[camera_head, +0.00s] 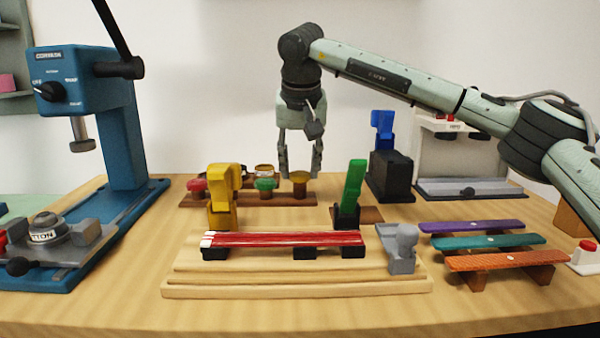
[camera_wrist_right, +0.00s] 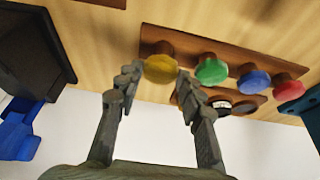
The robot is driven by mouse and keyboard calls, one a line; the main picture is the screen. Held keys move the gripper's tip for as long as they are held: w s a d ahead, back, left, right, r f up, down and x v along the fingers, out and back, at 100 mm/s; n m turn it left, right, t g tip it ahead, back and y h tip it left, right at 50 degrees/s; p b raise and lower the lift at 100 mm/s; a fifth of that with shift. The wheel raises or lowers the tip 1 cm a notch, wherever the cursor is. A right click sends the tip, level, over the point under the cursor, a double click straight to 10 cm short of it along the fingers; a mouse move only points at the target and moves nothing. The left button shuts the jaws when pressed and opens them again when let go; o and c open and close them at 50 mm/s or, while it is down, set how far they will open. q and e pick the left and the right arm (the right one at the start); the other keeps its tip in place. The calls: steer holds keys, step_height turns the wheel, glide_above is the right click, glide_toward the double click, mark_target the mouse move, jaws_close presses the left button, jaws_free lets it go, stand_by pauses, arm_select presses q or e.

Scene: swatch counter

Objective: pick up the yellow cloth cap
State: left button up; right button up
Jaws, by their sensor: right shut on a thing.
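The yellow cloth cap (camera_head: 300,177) is the rightmost of a row of coloured round caps on a brown wooden strip at the back of the counter. In the right wrist view it (camera_wrist_right: 161,68) sits between the fingertips. My right gripper (camera_head: 300,171) reaches down from above and is shut on the yellow cap. I cannot tell whether the cap is clear of the strip. My left gripper is not in view.
A green cap (camera_head: 264,184) is just left of the yellow one; a red cap (camera_head: 196,187) is farther left. A blue cap (camera_wrist_right: 254,83) shows in the wrist view. Yellow (camera_head: 222,195) and green (camera_head: 352,190) upright tools stand in front. A black block (camera_head: 390,177) is to the right.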

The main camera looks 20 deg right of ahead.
steer(key=r, duration=0.3)
steer(key=shift+w+a+r, duration=0.1)
steer(key=shift+w+a, duration=0.05)
steer(key=shift+a, duration=0.1)
arm_select(q)
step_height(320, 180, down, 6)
steer(key=p, duration=0.2)
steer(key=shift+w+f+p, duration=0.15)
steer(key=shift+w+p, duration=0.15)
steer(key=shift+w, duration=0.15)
arm_select(e)
steer(key=w+a+r, duration=0.6)
steer(key=a, duration=0.3)
steer(key=shift+a+r, duration=0.15)
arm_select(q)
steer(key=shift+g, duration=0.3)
